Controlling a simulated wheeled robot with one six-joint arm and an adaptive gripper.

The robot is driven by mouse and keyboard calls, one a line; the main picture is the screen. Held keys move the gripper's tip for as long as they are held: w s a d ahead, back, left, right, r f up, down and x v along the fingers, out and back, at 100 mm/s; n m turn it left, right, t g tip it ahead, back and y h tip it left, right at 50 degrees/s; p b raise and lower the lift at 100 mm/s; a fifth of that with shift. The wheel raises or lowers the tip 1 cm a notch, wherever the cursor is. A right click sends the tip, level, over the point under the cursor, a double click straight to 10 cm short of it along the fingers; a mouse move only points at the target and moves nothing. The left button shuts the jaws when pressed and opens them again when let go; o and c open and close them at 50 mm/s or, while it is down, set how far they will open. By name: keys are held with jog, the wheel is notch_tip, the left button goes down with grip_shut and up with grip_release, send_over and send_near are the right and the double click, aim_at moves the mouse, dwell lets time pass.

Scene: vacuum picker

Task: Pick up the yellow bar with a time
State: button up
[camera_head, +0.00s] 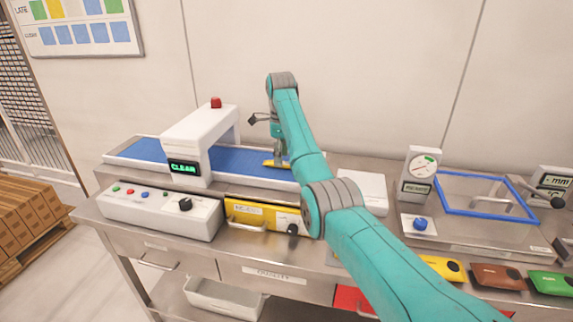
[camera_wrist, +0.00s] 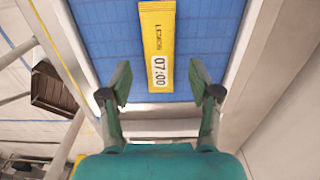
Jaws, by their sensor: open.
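The yellow bar (camera_wrist: 157,35) lies flat on the blue conveyor belt (camera_wrist: 215,55). It carries the word LEMON and a white label reading 07:00. My gripper (camera_wrist: 160,82) is open and empty, with its two fingers apart on either side of the bar's near end, which lies roughly in line with the gap. I cannot tell the height of the fingertips above the belt. In the head view the yellow bar (camera_head: 271,163) shows on the belt, just below my gripper and partly hidden by my arm.
A white scanner arch (camera_head: 200,138) with a green CLEAR display spans the belt, left of my gripper. A control box (camera_head: 160,210) with buttons stands in front. A gauge (camera_head: 419,172), a blue-framed tray (camera_head: 440,205) and yellow, brown and green packs (camera_head: 497,276) are at right.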

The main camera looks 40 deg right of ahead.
jog(key=shift+w+a+f, duration=0.1)
jog(key=shift+f, duration=0.8)
grip_shut()
